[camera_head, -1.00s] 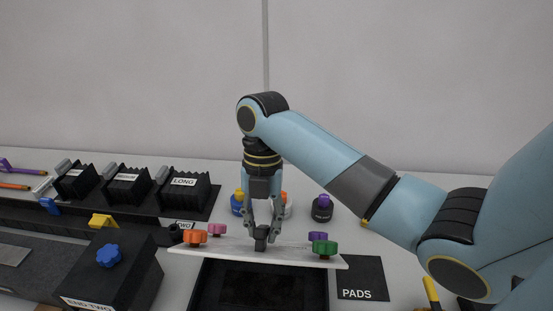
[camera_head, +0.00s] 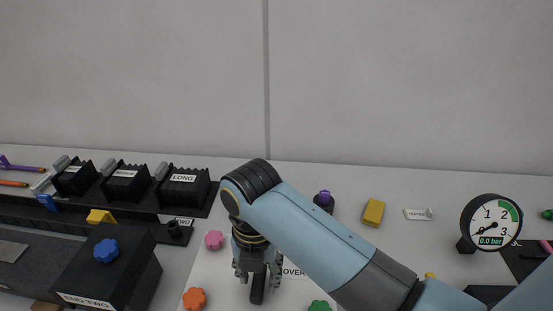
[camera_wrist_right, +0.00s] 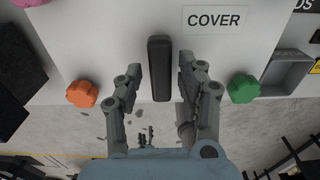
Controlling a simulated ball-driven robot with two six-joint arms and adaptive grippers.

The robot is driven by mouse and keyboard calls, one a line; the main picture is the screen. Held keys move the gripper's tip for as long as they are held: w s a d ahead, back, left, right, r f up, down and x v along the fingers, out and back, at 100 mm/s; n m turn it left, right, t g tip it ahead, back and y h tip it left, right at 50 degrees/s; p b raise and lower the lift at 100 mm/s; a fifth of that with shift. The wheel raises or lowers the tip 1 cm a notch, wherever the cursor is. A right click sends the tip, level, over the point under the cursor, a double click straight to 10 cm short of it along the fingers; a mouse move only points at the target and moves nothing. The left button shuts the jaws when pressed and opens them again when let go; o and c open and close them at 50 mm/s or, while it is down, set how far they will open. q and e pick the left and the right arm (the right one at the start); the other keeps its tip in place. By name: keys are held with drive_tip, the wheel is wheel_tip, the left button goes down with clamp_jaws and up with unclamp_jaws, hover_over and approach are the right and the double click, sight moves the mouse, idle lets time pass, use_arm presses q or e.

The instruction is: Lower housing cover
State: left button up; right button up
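The white housing cover (camera_head: 222,268), with its COVER label, lies low in front of me, and it also shows in the right wrist view (camera_wrist_right: 110,50). A black upright handle (camera_wrist_right: 159,68) stands on it. My right gripper (camera_head: 258,276) is down at the handle. In the right wrist view its fingers (camera_wrist_right: 160,82) stand either side of the handle, with a visible gap on each side. A pink knob (camera_head: 214,240), an orange knob (camera_head: 194,298) and a green knob (camera_head: 320,306) sit at the cover's corners. My right arm hides the remaining corner. My left gripper is out of view.
The END TWO block (camera_head: 110,270) with a blue knob (camera_head: 106,250) stands left of the cover. Black bellows (camera_head: 183,188) stand in a rack behind. A gauge (camera_head: 491,222) and a yellow block (camera_head: 373,212) are at the right.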

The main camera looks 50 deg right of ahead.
drive_tip(key=shift+o, duration=0.3)
drive_tip(key=shift+d+r, duration=0.1)
drive_tip(key=shift+r, duration=0.1)
drive_tip(key=shift+w+r+p, duration=0.1)
drive_tip(key=shift+r+p, duration=0.6)
drive_tip(key=shift+r, duration=2.1)
